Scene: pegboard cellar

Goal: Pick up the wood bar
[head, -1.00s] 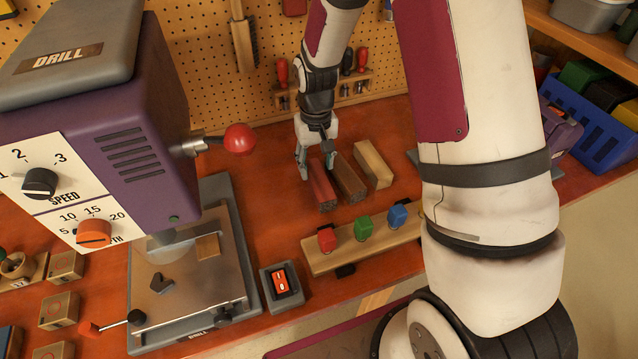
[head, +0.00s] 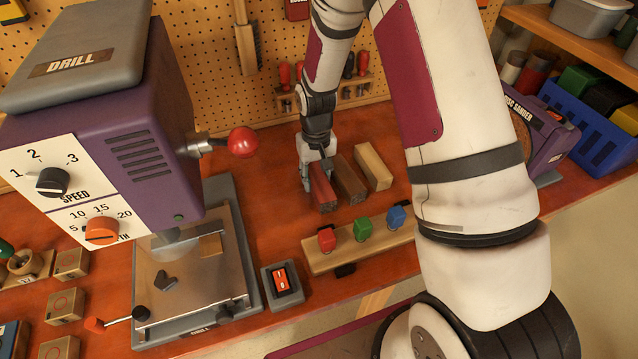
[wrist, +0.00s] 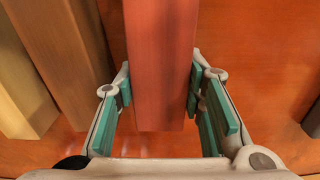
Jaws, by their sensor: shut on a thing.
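Three bars lie side by side on the bench. A reddish bar (head: 323,194) is leftmost, a dark brown bar (head: 350,183) is in the middle, and a pale wood bar (head: 373,167) is at the right. My gripper (head: 317,178) is down at the reddish bar, shut on it. In the wrist view, the reddish bar (wrist: 161,60) runs between the green finger pads (wrist: 160,98), one on each side. The brown bar (wrist: 68,50) and pale bar (wrist: 18,95) lie apart to the left there. I cannot tell whether the reddish bar is off the bench.
The drill (head: 105,130) with its red knob stands to the left. A wood rail with coloured blocks (head: 362,230) and a red switch box (head: 282,285) are in front of the bars. A tool rack (head: 345,90) is on the pegboard behind. Bare bench (head: 265,200) shows left of the bars.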

